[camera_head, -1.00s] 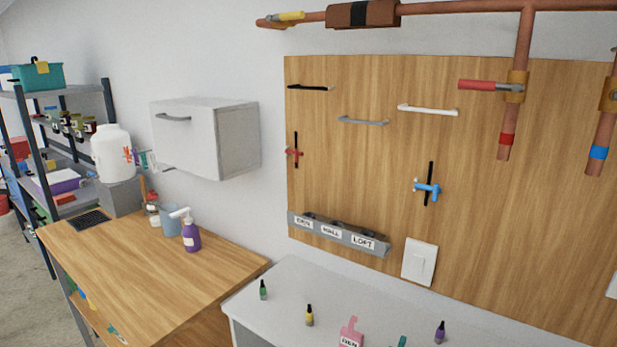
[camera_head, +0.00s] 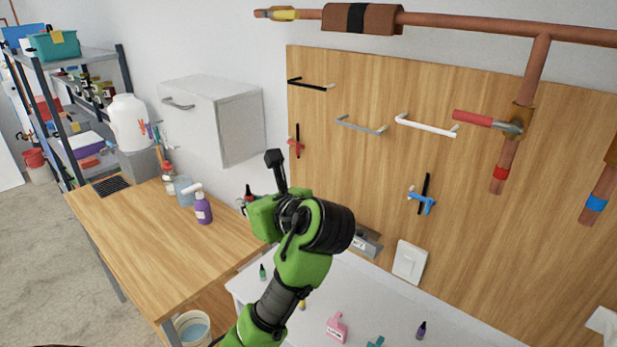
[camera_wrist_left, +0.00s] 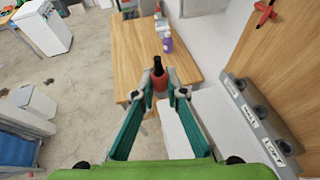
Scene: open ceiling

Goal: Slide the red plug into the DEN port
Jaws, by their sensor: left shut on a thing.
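My left gripper (camera_head: 243,206) is shut on the red plug (camera_wrist_left: 160,82), which has a black upper end pointing up. The plug shows small in the head view (camera_head: 249,192). The grey port rail (camera_wrist_left: 262,122) is to the right of the gripper in the wrist view, with three round sockets and labels. The DEN port (camera_wrist_left: 240,84) is the far one there; its label is hard to read. The plug is apart from the rail. In the head view my left arm hides most of the rail, leaving its right end (camera_head: 367,245). My right gripper is not in view.
A wooden board with handles and a blue valve (camera_head: 422,201) is behind the rail. A white light switch (camera_head: 409,262) is right of it. Several small bottles stand on the white counter (camera_head: 375,300). A purple spray bottle (camera_head: 202,208) stands on the wooden table (camera_head: 160,250).

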